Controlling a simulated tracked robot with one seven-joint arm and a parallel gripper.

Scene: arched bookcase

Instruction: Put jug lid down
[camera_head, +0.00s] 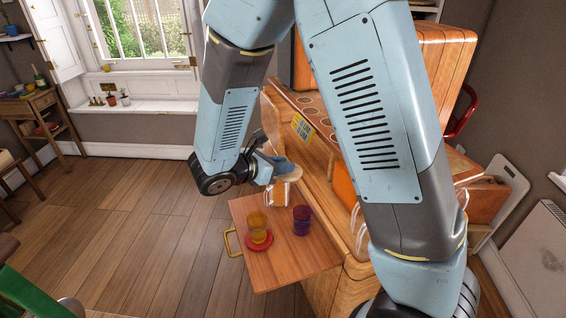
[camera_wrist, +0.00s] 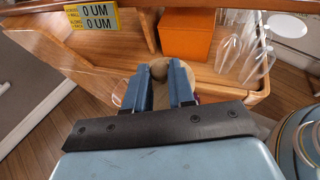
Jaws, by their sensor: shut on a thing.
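The jug lid looks like a pale tan, rounded piece with a knob. In the wrist view the jug lid (camera_wrist: 158,69) sits between the fingertips of my gripper (camera_wrist: 163,88), which is shut on it. In the head view my gripper (camera_head: 276,165) holds the lid (camera_head: 289,174) above the back of a fold-down wooden leaf, near the cabinet front. A clear curved edge shows left of the fingers in the wrist view; I cannot tell whether it is the jug. The fingers hide part of the lid.
The wooden leaf (camera_head: 282,270) bears amber glassware (camera_head: 257,222) on a red saucer (camera_head: 259,243) and a purple cup (camera_head: 301,219). In the wrist view an orange box (camera_wrist: 187,36) and clear glasses (camera_wrist: 257,62) stand on the shelf. The leaf's front is bare.

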